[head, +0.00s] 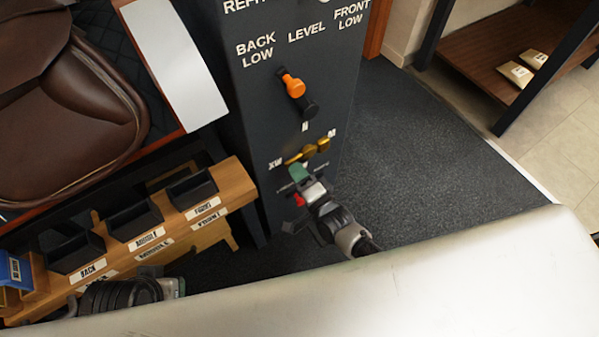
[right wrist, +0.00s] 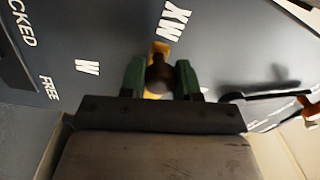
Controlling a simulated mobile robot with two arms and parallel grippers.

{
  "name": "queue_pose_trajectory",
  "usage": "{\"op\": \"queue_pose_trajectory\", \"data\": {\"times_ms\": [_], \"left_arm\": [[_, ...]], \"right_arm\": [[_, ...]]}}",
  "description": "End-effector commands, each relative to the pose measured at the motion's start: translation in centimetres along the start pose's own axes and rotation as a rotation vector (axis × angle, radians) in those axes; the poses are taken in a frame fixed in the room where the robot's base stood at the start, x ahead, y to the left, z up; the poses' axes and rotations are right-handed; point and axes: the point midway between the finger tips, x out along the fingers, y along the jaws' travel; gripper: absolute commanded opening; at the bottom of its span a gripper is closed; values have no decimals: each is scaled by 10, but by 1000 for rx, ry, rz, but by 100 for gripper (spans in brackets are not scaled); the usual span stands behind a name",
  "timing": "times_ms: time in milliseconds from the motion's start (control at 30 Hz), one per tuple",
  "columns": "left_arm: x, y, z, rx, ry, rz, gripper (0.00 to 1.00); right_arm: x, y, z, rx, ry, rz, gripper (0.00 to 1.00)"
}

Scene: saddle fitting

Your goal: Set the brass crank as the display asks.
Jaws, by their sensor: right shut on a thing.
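The brass crank (head: 308,151) is on the lower front of a dark post, among the white marks N, M, XW and W. It slants between the XW side and the M side; which mark it is set to I cannot tell. In the right wrist view a yellow brass part (right wrist: 160,49) shows near XW, behind a dark round knob (right wrist: 159,75). My right gripper (head: 299,173) has its green fingers on either side of the knob and is shut on the crank. A dark shape at the lower left may be my left gripper (head: 128,296); its jaws are unclear. No display is readable.
Above the crank is an orange-handled lever (head: 292,84) under BACK LOW, LEVEL and FRONT LOW. A wooden rack (head: 235,183) with labelled black bins stands left of the post. A brown saddle (head: 70,115) is at upper left. Carpet right of the post is clear.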

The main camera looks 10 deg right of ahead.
Motion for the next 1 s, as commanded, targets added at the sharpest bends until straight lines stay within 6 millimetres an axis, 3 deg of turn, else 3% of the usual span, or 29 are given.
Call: {"op": "queue_pose_trajectory", "data": {"times_ms": [767,800,933,1000], "left_arm": [[-4,0,-2,0,5,0,43],[-4,0,-2,0,5,0,43],[-4,0,-2,0,5,0,43],[-4,0,-2,0,5,0,43]], "right_arm": [[0,-6,-1,104,6,-1,0],[0,-6,-1,104,6,-1,36],[0,-6,-1,103,6,0,56],[0,-6,-1,102,6,0,57]]}}
